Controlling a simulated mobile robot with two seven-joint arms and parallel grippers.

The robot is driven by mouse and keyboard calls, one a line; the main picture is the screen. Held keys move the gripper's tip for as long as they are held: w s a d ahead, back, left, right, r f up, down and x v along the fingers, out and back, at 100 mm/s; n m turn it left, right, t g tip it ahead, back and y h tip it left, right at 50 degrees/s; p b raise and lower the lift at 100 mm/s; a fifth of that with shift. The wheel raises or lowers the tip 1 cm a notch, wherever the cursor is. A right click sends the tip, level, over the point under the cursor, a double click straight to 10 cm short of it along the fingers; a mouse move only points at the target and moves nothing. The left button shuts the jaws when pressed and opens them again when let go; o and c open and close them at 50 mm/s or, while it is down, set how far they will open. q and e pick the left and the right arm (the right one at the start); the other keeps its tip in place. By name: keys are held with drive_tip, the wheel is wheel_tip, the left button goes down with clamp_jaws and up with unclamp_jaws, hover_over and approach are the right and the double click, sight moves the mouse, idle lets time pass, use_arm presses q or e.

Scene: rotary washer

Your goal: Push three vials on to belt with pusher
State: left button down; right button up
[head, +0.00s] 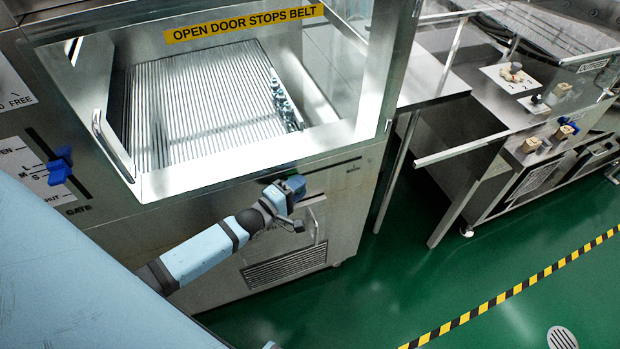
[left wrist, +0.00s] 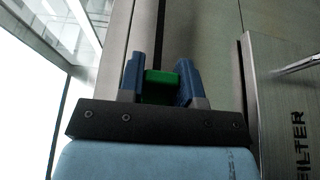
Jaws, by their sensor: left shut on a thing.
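My left gripper (head: 290,188) is at the front panel of the washer, just below the window, at a dark horizontal slot (head: 345,166). In the left wrist view its blue fingers (left wrist: 160,78) are shut on a green handle (left wrist: 158,88), which I take to be the pusher's handle. In the head view the fingers hide this handle. Several small vials (head: 282,100) stand in a row at the right side of the ridged metal surface (head: 195,100) behind the window; I cannot count them clearly. My right gripper is not in view.
A clear door (head: 355,55) with a metal frame is at the right of the chamber. A blue gate lever (head: 59,172) sits at the left of the panel. Green floor (head: 390,270) lies open in front.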

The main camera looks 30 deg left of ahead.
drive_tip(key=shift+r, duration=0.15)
use_arm(q)
drive_tip(key=c, duration=0.8)
unclamp_jaws()
drive_tip(key=shift+a, duration=0.1)
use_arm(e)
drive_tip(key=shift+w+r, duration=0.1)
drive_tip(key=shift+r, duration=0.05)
use_arm(q)
drive_tip(key=v, duration=1.3)
drive_tip(key=shift+s+b, duration=0.35)
drive_tip(key=shift+b, duration=0.1)
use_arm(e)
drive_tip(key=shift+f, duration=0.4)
use_arm(q)
drive_tip(key=shift+a, duration=0.15)
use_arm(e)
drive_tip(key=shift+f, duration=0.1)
